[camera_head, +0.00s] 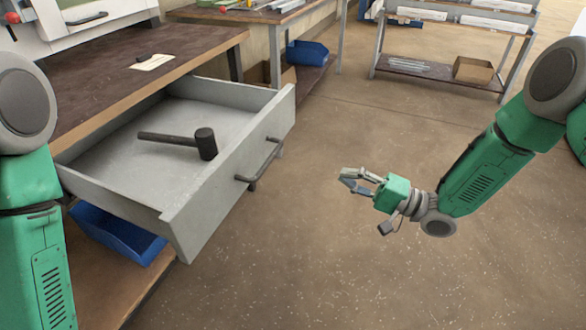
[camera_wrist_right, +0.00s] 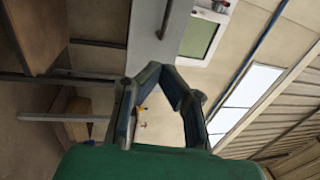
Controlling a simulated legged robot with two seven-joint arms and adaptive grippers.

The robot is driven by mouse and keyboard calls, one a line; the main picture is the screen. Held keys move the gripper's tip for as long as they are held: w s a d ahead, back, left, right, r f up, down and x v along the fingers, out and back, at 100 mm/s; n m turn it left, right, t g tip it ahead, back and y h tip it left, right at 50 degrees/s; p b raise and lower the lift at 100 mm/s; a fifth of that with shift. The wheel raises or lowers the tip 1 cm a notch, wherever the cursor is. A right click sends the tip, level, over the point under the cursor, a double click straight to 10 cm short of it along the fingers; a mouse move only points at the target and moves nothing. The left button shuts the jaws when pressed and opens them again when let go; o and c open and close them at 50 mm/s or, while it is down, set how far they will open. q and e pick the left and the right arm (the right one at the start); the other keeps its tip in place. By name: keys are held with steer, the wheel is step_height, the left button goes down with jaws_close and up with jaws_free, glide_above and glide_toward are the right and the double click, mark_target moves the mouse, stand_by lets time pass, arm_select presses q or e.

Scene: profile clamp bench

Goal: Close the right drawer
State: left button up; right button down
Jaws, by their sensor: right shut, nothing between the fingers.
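The right drawer (camera_head: 222,175) is a grey drawer pulled far out from under the brown-topped bench in the head view. Its front has a dark bar handle (camera_head: 262,165). A black mallet (camera_head: 180,140) lies inside it. My right gripper (camera_head: 343,179) is shut and empty, to the right of the drawer front and apart from it. In the right wrist view its fingers (camera_wrist_right: 172,74) meet at the tips, with a grey panel and a dark bar beyond them, probably the drawer front and handle. My left arm shows at the left edge; its gripper is out of view.
The bench top (camera_head: 120,75) carries a small card with a dark item on it. A blue bin (camera_head: 115,232) sits on the shelf below the drawer. Another blue bin (camera_head: 308,53) and a shelf rack (camera_head: 450,45) stand farther back. The floor right of the drawer is clear.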

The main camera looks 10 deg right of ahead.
steer(key=b+x, duration=0.3)
steer(key=x, duration=1.1)
steer(key=shift+s+r, duration=0.15)
steer(key=shift+a, duration=0.1)
steer(key=shift+g, duration=0.3)
